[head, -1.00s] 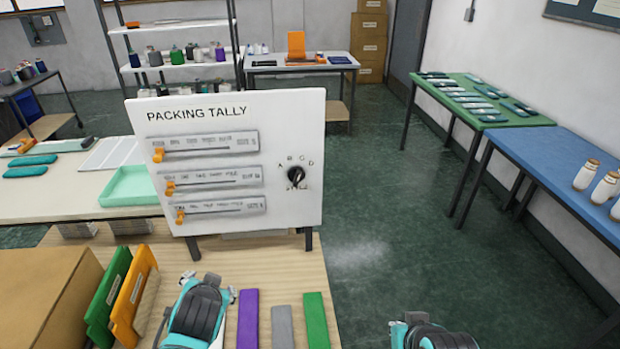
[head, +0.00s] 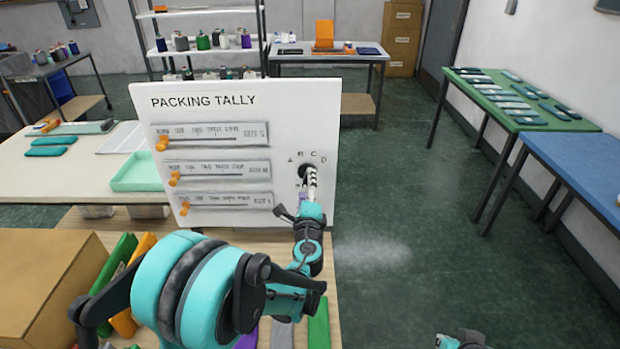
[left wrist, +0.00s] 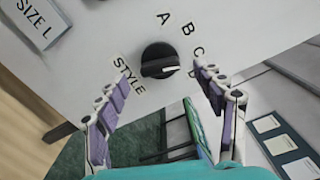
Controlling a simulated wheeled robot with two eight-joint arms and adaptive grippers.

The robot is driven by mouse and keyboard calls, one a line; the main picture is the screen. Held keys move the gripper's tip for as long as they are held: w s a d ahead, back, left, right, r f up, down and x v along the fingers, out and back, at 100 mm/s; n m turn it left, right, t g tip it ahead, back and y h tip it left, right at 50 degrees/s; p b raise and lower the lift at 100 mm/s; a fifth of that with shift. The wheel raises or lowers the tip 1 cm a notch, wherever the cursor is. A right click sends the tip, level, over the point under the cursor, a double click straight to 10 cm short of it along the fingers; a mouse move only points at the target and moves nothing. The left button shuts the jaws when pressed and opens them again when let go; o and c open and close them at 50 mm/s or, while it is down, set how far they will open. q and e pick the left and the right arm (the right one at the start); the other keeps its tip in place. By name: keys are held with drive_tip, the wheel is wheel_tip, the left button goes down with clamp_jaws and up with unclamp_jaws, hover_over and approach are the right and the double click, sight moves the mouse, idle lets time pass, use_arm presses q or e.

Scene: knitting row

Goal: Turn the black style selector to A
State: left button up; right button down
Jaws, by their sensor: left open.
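The black style selector (head: 307,171) is a round knob on the right side of the white PACKING TALLY board (head: 300,110), with letters A to D arced above it. In the left wrist view the knob (left wrist: 158,58) shows whole, and its white pointer mark faces right, toward the C and D side and away from A. D is mostly hidden by a finger. My left gripper (head: 311,184) is in front of the knob and covers part of it in the head view. In the left wrist view its fingers (left wrist: 162,84) are spread, one either side below the knob, seemingly not touching it.
Three slider scales with orange knobs (head: 162,143) are left of the selector. A cardboard box (head: 45,275) and green and orange folders (head: 145,245) stand at the lower left. A mint tray (head: 140,172) is behind. Floor right of the board is clear.

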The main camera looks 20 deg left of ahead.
sight(306, 177)
use_arm(q)
drive_tip(key=x, duration=0.5)
drive_tip(key=shift+b, duration=0.35)
drive_tip(key=c, duration=1.1)
